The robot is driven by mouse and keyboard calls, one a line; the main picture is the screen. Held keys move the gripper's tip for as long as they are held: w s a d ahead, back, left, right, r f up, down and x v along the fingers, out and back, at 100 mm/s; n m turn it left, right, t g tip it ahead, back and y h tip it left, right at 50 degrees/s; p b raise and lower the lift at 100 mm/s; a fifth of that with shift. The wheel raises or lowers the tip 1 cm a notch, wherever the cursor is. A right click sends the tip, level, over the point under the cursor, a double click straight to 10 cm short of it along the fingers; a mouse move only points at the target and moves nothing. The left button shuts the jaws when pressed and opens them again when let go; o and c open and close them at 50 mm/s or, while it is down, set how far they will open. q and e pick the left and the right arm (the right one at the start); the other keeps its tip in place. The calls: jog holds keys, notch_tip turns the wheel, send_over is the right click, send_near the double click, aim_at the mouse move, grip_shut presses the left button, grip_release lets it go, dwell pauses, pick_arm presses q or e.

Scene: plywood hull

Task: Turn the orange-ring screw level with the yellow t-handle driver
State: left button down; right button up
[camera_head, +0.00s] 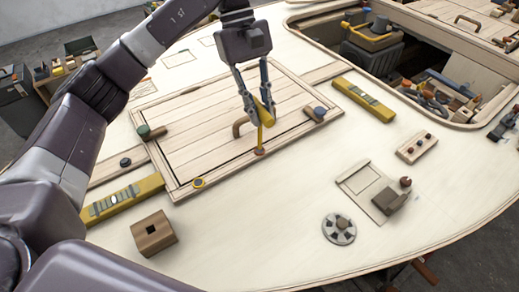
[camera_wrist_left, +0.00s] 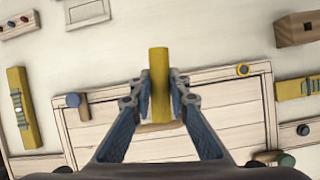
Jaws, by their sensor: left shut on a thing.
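My left gripper (camera_head: 256,105) is shut on the yellow t-handle driver (camera_head: 264,107). The driver points down, its thin shaft ending at a small orange-brown ring (camera_head: 260,151) on the near edge of the wooden hatch frame. This looks like the orange-ring screw; the shaft tip appears to meet it, but I cannot tell whether it is seated. In the left wrist view the yellow handle (camera_wrist_left: 160,85) sits between both fingertips, and the orange ring is hidden there. My right gripper is not in view.
A yellow-ringed screw (camera_head: 198,182) sits at the hatch frame's near left corner. Yellow levels (camera_head: 364,99) lie on either side of the hatch (camera_head: 185,125). A wooden block (camera_head: 153,233) and a round grey disc (camera_head: 339,229) stand nearer. An open recess lies at upper right.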

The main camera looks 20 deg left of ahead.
pick_arm(q)
jog(key=shift+f, duration=0.4)
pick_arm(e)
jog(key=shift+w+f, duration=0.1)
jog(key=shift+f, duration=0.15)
pick_arm(q)
jog(key=shift+b, duration=0.3)
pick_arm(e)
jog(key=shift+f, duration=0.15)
pick_arm(q)
jog(key=shift+f+n+t+b, duration=0.15)
jog(key=shift+n+t+b, duration=0.3)
jog(key=shift+n, duration=0.55)
jog(key=shift+a+n+t+h+b, duration=0.15)
jog(key=shift+n+t+h+b, duration=0.3)
jog(key=shift+n, duration=0.75)
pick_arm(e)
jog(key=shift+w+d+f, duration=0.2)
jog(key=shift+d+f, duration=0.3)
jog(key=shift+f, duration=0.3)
